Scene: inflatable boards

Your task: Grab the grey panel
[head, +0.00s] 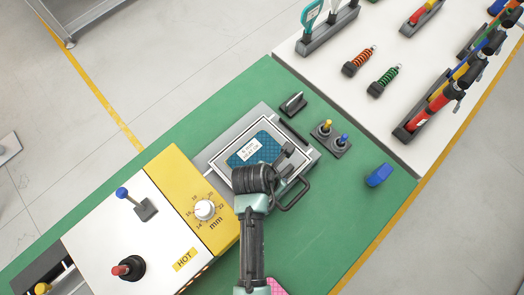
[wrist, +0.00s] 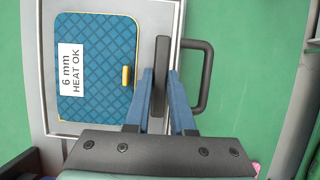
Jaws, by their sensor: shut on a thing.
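The grey panel (head: 213,154) lies on the green bench top. It has a pale frame and a blue quilted pad (head: 255,149) with a label reading "6 mm HEAT OK". In the wrist view the grey panel (wrist: 100,7) fills the left, beside the pad (wrist: 97,105). My gripper (wrist: 161,78) has its blue fingers on both sides of a dark grey bar (wrist: 162,52) at the panel's right edge, shut on it. A black loop handle (wrist: 208,75) sticks out just right of the fingers. In the head view my arm hides the fingertips.
A yellow and white machine (head: 170,170) with a dial (head: 205,210) stands at the left. Small toggle switches (head: 330,137), a dark block (head: 293,104) and a blue block (head: 379,175) lie right of the panel. A white table (head: 340,100) holds springs and tools.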

